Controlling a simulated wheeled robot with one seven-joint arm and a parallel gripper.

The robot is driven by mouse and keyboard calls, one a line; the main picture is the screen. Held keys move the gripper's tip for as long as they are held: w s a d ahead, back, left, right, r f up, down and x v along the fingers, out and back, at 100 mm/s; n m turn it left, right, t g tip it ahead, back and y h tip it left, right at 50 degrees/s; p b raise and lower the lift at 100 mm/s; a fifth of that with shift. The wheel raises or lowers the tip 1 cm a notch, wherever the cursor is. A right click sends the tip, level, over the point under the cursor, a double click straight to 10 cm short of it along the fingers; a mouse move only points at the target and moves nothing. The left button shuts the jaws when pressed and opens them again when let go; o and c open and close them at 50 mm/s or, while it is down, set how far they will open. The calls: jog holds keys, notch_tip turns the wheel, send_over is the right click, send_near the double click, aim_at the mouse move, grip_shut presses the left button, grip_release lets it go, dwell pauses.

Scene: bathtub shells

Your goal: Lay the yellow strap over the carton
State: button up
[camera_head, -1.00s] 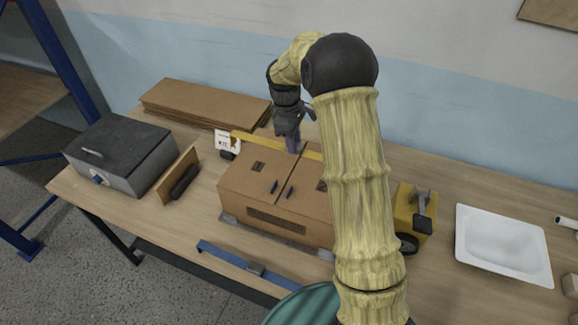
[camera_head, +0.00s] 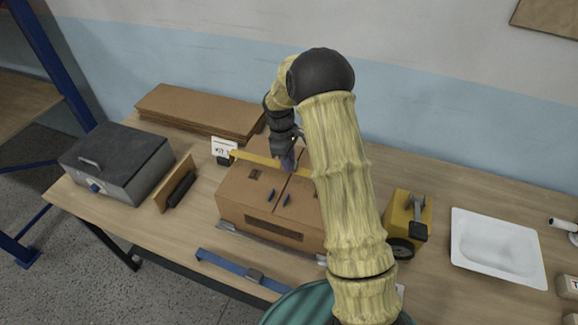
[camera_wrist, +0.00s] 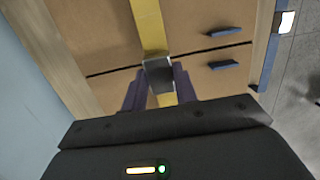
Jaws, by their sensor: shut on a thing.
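The brown carton (camera_head: 245,205) stands on the table, with a centre seam and two small blue tabs on top. The yellow strap (camera_head: 252,158) stretches across the rear part of its top; whether it touches is hard to tell. My gripper (camera_head: 288,161) is above the rear of the carton, shut on the strap at its dark grey buckle. In the wrist view, the buckle (camera_wrist: 159,74) is between my purple fingers (camera_wrist: 160,92), and the strap (camera_wrist: 149,25) runs away over the carton top (camera_wrist: 205,15). My arm hides the carton's right side and any strap there.
A blue strap with a buckle (camera_head: 225,264) lies at the table's front edge. A grey metal box (camera_head: 118,165) and an upright brown board with a dark handle (camera_head: 170,190) stand left. Flat cardboard (camera_head: 195,108) lies behind. A yellow device (camera_head: 402,215) and white tray (camera_head: 495,245) are right.

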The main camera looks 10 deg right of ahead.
jog(key=shift+f+p, duration=0.75)
jog(key=shift+f, duration=1.15)
jog(key=o, duration=1)
jog(key=shift+f, duration=0.15)
jog(key=r+b, duration=0.1)
jog(key=r, duration=0.3)
jog(key=a+r+b, duration=0.1)
jog(key=r+b, duration=0.1)
jog(key=r, duration=0.2)
jog(key=w+r+b, duration=0.1)
jog(key=r+b, duration=0.1)
jog(key=r, duration=0.2)
jog(key=shift+a+r, duration=0.1)
jog(key=shift+a, duration=0.15)
jog(key=shift+s, duration=0.1)
